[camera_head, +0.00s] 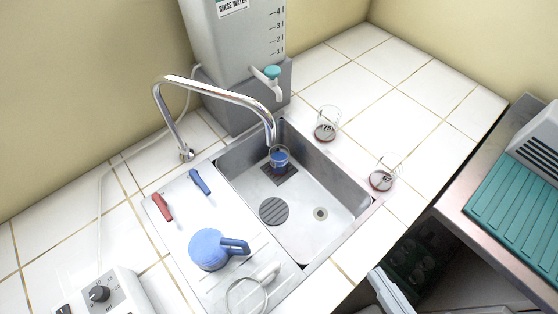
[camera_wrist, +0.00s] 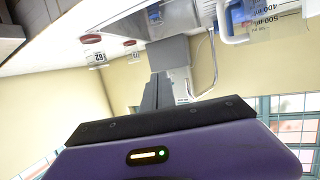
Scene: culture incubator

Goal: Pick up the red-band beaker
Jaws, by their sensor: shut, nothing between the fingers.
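Two clear glass beakers with red at the base stand on the white tiled counter in the head view. One beaker (camera_head: 326,125) is behind the sink's far corner, and the other beaker (camera_head: 382,178) is beside the sink's right edge. I cannot tell from their small size which has a red band. In the wrist view, which looks upside down, two red-marked beakers show at upper left, one on the left (camera_wrist: 91,39) and one on the right (camera_wrist: 129,43), with small number labels nearby. My gripper (camera_wrist: 171,52) is shut and empty, apart from both.
A blue-marked beaker (camera_head: 280,157) stands in the steel sink (camera_head: 335,190) under the curved tap (camera_head: 225,94). A rinse-water tank (camera_head: 240,45) stands behind. A blue jug (camera_head: 208,249) is on the drainboard. A teal rack (camera_head: 515,215) is at right. The counter right of the tank is mostly clear.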

